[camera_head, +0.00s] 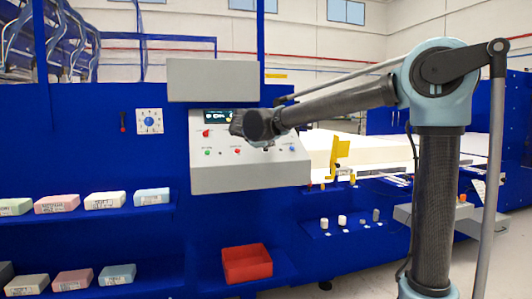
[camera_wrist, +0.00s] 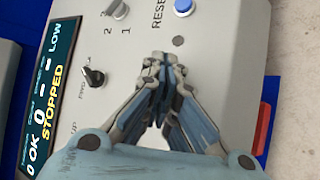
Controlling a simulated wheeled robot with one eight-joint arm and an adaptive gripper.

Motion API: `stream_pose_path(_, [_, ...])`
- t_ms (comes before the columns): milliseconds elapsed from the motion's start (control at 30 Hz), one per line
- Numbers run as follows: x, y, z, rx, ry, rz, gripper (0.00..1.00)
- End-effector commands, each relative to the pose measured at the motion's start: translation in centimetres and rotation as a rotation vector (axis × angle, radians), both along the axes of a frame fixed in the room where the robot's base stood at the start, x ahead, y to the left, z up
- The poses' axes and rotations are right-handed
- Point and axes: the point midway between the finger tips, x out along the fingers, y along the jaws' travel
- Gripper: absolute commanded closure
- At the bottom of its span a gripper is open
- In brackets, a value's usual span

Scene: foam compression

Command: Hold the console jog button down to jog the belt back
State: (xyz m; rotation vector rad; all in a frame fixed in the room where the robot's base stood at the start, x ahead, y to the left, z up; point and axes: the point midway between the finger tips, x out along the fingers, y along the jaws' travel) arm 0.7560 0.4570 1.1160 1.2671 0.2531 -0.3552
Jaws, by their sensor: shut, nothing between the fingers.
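The grey console (camera_head: 235,178) stands at the centre left in the head view, with its panel close up in the wrist view (camera_wrist: 225,70). The display (camera_wrist: 48,95) reads "STOPPED", "OK" and "LOW". A blue button (camera_wrist: 183,7) sits by the label RESET, with a small dark round spot (camera_wrist: 178,40) below it. My gripper (camera_wrist: 160,60) is shut and empty over the panel, its fingertips just below that spot. Contact with the panel cannot be told. No button labelled jog is readable; my gripper hides part of the panel.
Two dark knobs (camera_wrist: 92,77) (camera_wrist: 117,9) stand left of my fingers in the wrist view. Green (camera_head: 207,153) and red (camera_head: 237,151) buttons show on the console. A red bin (camera_head: 246,264) sits below. Foam blocks line shelves at the left. A yellow bracket (camera_head: 340,152) stands right of the console.

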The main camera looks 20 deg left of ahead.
Motion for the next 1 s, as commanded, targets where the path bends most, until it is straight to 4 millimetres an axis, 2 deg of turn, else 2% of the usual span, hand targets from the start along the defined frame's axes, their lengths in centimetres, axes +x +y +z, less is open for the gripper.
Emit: stream_pose_path(1000, [0.36,0.26,-0.71,0.000,0.000,0.000,1.00])
